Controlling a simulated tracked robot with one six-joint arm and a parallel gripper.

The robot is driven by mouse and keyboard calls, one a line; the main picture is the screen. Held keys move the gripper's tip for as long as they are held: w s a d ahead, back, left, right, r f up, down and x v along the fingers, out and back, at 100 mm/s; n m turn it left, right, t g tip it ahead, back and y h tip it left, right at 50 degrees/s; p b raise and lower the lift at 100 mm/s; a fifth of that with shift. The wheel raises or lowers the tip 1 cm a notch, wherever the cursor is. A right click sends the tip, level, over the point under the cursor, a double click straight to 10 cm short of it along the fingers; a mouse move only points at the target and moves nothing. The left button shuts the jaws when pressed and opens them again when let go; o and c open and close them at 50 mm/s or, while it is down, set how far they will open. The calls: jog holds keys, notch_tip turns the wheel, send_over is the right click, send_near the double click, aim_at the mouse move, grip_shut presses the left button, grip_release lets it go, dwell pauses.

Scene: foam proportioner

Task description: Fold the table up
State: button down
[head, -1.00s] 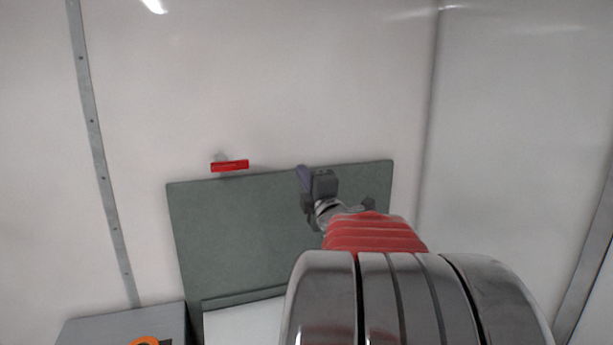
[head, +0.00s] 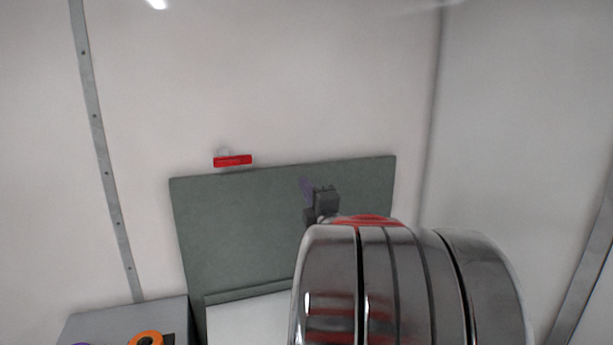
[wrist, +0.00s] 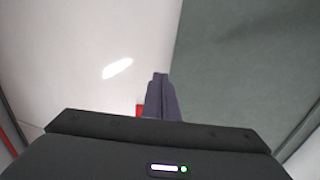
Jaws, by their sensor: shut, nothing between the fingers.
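The table is a grey-green panel (head: 240,230) that appears to stand upright against the white wall. A red catch (head: 233,160) on the wall lies level just above the left part of its top edge. My gripper (head: 306,187) is shut and empty, in front of the panel a little below its top edge. I cannot tell whether it touches the panel. In the wrist view, the shut fingers (wrist: 161,98) point away, with the panel (wrist: 245,55) to their right. A bit of red, likely the catch (wrist: 139,110), shows left of them. My arm hides the panel's lower right.
A grey box (head: 125,322) with an orange ring-shaped item (head: 146,339) stands at the lower left. A white surface (head: 245,320) shows below the panel. A metal strip (head: 103,165) runs up the wall at left.

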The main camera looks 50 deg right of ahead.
notch_tip(320, 180, down, 10)
jog(key=shift+r, duration=0.25)
dwell(0.4)
jog(key=w+a+f+m+g+y, duration=0.1)
jog(key=a+m+g+y, duration=0.25)
jog(key=a, duration=0.75)
jog(key=w+a+f+m+g+y, duration=0.15)
jog(key=a+m, duration=0.25)
jog(key=a, duration=0.7)
jog(key=s+a+f+m+g+y, duration=0.2)
jog(key=s+a+g, duration=0.1)
jog(key=s+a, duration=0.6)
jog(key=s+a+f+m+g+y, duration=0.2)
jog(key=s+a+f+g+y, duration=0.1)
jog(key=s+a, duration=0.6)
jog(key=a, duration=0.4)
jog(key=shift+s+a+f+g, duration=0.15)
jog(key=shift+a+f+g, duration=0.15)
jog(key=shift+g, duration=0.1)
jog(key=shift+m, duration=0.25)
